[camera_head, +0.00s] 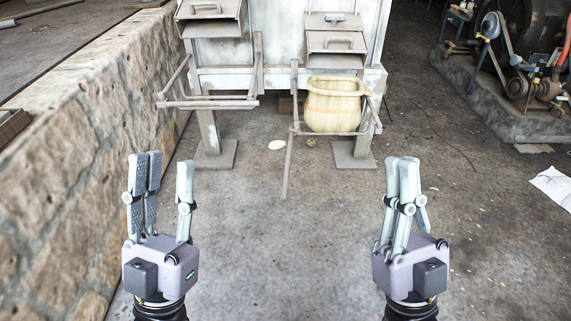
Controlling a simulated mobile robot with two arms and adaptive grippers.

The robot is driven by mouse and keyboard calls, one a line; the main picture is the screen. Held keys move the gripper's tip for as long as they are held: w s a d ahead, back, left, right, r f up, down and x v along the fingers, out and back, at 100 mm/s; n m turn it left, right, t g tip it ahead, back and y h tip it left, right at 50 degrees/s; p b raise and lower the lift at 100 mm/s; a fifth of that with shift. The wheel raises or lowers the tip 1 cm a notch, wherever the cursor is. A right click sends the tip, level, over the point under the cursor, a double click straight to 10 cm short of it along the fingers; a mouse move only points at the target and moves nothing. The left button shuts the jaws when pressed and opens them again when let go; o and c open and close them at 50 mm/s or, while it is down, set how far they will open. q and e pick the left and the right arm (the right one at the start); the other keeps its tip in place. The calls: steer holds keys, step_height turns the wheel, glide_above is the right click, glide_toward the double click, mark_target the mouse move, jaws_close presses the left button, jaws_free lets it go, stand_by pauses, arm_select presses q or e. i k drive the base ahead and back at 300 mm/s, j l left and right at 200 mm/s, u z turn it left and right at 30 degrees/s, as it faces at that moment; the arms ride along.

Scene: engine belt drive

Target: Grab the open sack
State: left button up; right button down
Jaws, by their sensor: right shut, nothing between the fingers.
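The open sack (333,110) is pale yellow with a wide, rolled rim. It sits upright in a metal frame under the right-hand chute of the machine, its mouth facing up. My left gripper (168,162) is open and empty, in front of the sack and to its left. My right gripper (403,163) is shut with nothing in it, in front of the sack and to its right. Neither gripper touches the sack. The sack's underside is hidden.
A pale machine (285,40) stands behind on legs. An empty metal frame (208,103) hangs under its left chute. A rod slants down left of the sack. A stone wall (70,170) runs along the left; an engine (520,60) stands at right.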

mark_target(333, 106)
steer(key=i+j+u, duration=0.3)
steer(key=i, duration=0.45)
steer(key=i+j+u, duration=0.15)
steer(key=i, duration=0.25)
steer(key=j, duration=0.1)
